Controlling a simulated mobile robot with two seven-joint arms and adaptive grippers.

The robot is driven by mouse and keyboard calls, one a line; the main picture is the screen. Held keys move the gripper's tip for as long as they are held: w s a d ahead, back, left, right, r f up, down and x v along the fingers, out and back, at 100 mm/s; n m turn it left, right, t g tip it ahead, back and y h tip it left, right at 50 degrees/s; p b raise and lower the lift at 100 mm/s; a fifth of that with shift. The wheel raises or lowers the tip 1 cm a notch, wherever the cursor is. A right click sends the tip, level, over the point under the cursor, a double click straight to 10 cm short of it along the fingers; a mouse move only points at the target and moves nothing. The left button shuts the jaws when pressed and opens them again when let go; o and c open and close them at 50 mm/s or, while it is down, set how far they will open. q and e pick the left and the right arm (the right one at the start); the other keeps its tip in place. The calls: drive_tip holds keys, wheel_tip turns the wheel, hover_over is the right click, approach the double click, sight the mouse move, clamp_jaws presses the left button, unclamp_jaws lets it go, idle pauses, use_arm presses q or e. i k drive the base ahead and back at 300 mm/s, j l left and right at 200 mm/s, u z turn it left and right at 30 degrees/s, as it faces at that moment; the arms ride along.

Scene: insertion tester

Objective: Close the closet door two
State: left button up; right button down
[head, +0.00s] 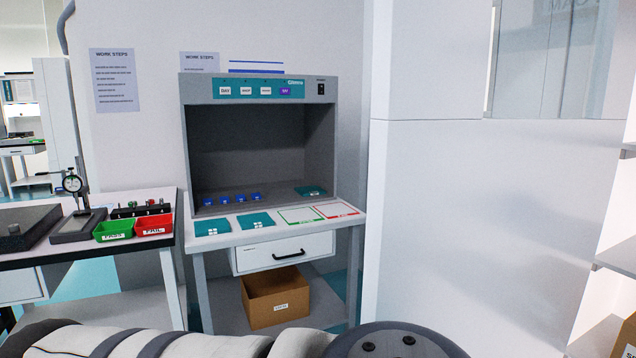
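I cannot pick out closet door two with certainty. A tall white panel (455,220) fills the right middle of the head view, with a glazed part (550,55) at its upper right; I cannot tell whether it is a door or a wall. White shelving (617,256) shows at the right edge, its front open where I see it. One of my arms (215,345) lies across the bottom edge. Neither gripper is in view.
A grey inspection booth (190,140) stands on a white table with a drawer (283,252). A cardboard box (275,298) sits below. A bench on the left holds a green bin (113,229), a red bin (153,225) and a dial gauge (72,183). Another carton (627,338) is at lower right.

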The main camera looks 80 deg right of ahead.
sight(482, 233)
drive_tip(key=i+l+z, duration=0.15)
drive_tip(key=i+z, duration=0.15)
drive_tip(key=z, duration=0.2)
drive_tip(key=i+z, duration=0.3)
drive_tip(key=z, duration=0.2)
drive_tip(key=i+z, duration=0.45)
drive_tip(key=i+j+z, duration=0.2)
drive_tip(key=z, duration=0.3)
drive_tip(key=i+z, duration=0.15)
drive_tip(key=z, duration=0.25)
drive_tip(key=i+j+z, duration=0.1)
drive_tip(key=z, duration=0.35)
drive_tip(key=i+j+z, duration=0.1)
drive_tip(key=z, duration=0.3)
drive_tip(key=i+j+z, duration=0.15)
drive_tip(key=z, duration=0.3)
drive_tip(key=i+j+z, duration=0.1)
drive_tip(key=z, duration=0.3)
drive_tip(key=i+j+z, duration=0.15)
drive_tip(key=z, duration=0.3)
drive_tip(key=i+j+z, duration=0.25)
drive_tip(key=z, duration=0.2)
drive_tip(key=i+j+z, duration=0.25)
drive_tip(key=z, duration=0.2)
drive_tip(key=j, duration=0.1)
